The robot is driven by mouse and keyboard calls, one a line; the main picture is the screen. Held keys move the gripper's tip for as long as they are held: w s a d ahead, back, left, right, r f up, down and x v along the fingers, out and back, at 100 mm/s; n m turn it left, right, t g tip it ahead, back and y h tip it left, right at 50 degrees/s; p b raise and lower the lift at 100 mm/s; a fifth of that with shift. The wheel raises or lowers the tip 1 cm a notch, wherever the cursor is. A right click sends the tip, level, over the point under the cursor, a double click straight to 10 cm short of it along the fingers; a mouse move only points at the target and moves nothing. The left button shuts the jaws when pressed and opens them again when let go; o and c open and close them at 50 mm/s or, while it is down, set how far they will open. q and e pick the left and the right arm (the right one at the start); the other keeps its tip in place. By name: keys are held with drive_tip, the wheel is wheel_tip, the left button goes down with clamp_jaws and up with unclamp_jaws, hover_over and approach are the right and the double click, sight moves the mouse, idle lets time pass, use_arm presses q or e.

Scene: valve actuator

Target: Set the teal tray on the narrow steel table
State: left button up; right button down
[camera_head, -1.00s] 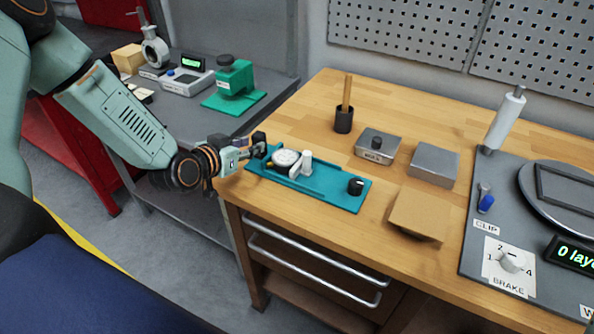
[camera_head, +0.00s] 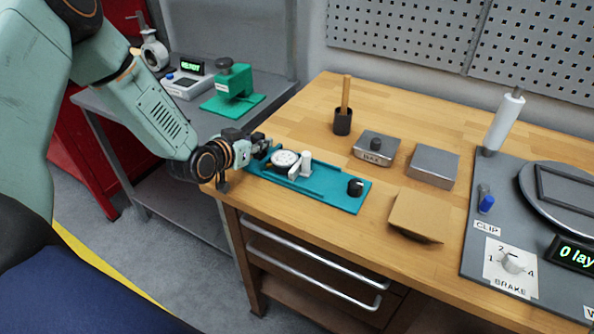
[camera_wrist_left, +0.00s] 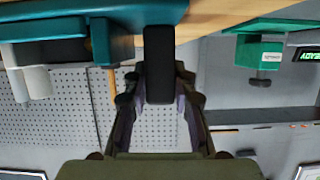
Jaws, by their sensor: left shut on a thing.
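The teal tray (camera_head: 325,187) lies flat on the wooden bench near its left front edge. It carries a round white dial (camera_head: 285,159), a pale upright post (camera_head: 305,160) and a black knob (camera_head: 355,187). My left gripper (camera_head: 264,147) is shut on the tray at its left end; the exact grip is partly hidden. The narrow steel table (camera_head: 215,122) stands left of the bench, partly behind my arm. My right gripper is not in view.
A green stand (camera_head: 233,85) and a grey display unit (camera_head: 188,82) occupy the steel table. On the bench are a black cup (camera_head: 343,122), metal blocks (camera_head: 433,166), a tan pad (camera_head: 416,215) and a grey machine plate (camera_head: 478,245). A gap separates bench and steel table.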

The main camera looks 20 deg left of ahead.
use_arm(q)
drive_tip(key=shift+f, duration=0.1)
clamp_jaws()
drive_tip(key=shift+s, duration=0.1)
wheel_tip(320, 180, up, 10)
drive_tip(key=shift+f+p, duration=0.1)
drive_tip(key=shift+p, duration=1.15)
drive_tip(key=shift+a+r, duration=0.1)
drive_tip(key=shift+r, duration=0.1)
drive_tip(key=shift+f, duration=0.1)
